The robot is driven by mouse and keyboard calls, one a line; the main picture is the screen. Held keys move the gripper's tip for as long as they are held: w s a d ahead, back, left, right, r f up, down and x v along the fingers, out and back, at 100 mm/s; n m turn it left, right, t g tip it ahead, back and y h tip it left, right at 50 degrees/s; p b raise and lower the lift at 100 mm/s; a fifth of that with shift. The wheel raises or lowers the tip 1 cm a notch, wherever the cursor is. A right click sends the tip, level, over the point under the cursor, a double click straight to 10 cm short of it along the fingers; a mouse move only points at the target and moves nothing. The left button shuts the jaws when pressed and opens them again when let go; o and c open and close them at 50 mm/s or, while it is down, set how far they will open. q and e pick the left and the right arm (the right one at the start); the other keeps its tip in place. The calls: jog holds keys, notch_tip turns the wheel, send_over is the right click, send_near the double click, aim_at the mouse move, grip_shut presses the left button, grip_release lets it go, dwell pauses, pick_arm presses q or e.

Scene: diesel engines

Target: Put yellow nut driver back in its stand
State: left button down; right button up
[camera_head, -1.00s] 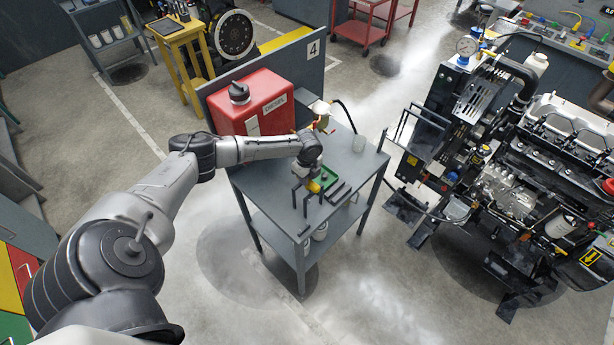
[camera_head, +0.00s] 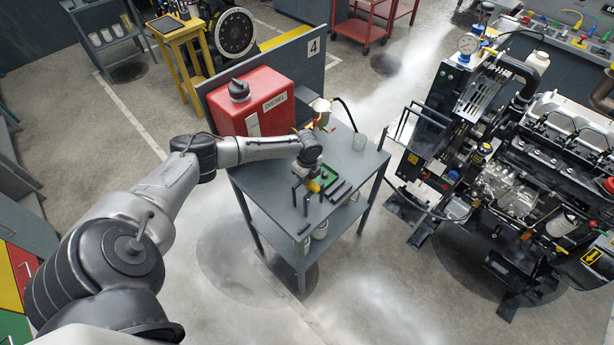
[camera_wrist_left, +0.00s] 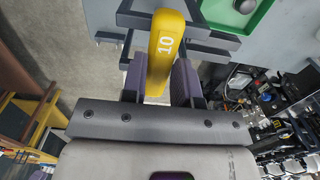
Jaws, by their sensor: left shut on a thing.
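The yellow nut driver (camera_wrist_left: 166,45), marked 10, is in my left gripper (camera_wrist_left: 160,80), between its two dark fingers. In the head view its yellow handle (camera_head: 314,186) shows small under the left wrist, above the grey cart's front part. A dark grey stand of bars (camera_wrist_left: 205,46) lies around the driver's far end in the left wrist view; the stand's uprights (camera_head: 306,205) also show in the head view. The driver's shaft and tip are hidden, so I cannot tell whether it is seated in the stand. My right gripper is not in view.
A diesel engine (camera_head: 530,170) stands to the right. Open floor lies in front of the cart.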

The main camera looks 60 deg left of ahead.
pick_arm(q)
jog(key=c, duration=0.8)
grip_release()
jog(key=shift+o, duration=1.8)
jog(key=shift+r, duration=0.25)
jog(key=shift+r+p, duration=0.25)
jog(key=shift+p, duration=0.2)
jog(key=shift+r+p, duration=0.7)
jog(key=shift+p, duration=0.05)
jog(key=shift+r+p, duration=0.55)
jog(key=shift+r, duration=0.05)
jog(key=shift+r, duration=0.1)
